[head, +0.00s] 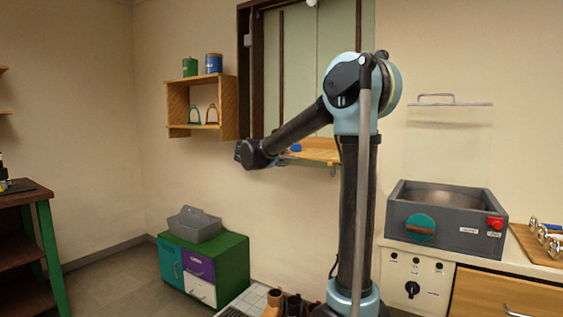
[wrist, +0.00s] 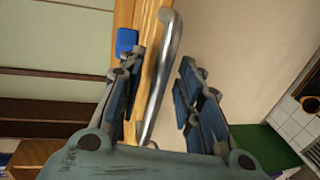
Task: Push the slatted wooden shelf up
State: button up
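The wooden shelf (head: 322,150) is on the back wall below the window, partly hidden behind my arm. Its slats cannot be made out. In the wrist view the shelf (wrist: 125,14) is a wood strip with a curved metal handle (wrist: 164,70) along it. My gripper (wrist: 161,88) is open, with one finger on each side of the handle. I cannot tell whether either finger touches it. In the head view the gripper cannot be made out clearly beyond the arm.
A small blue object (wrist: 126,41) sits on the shelf. A wooden wall box (head: 228,108) with tins and stirrups hangs to the left. Below stands a green cabinet (head: 234,262) with a grey caddy (head: 194,224). A counter with a grey basin unit (head: 447,222) is at right.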

jog(key=shift+w+d+f, duration=0.1)
jog(key=shift+w+d, duration=0.05)
jog(key=shift+w, duration=0.1)
grip_shut()
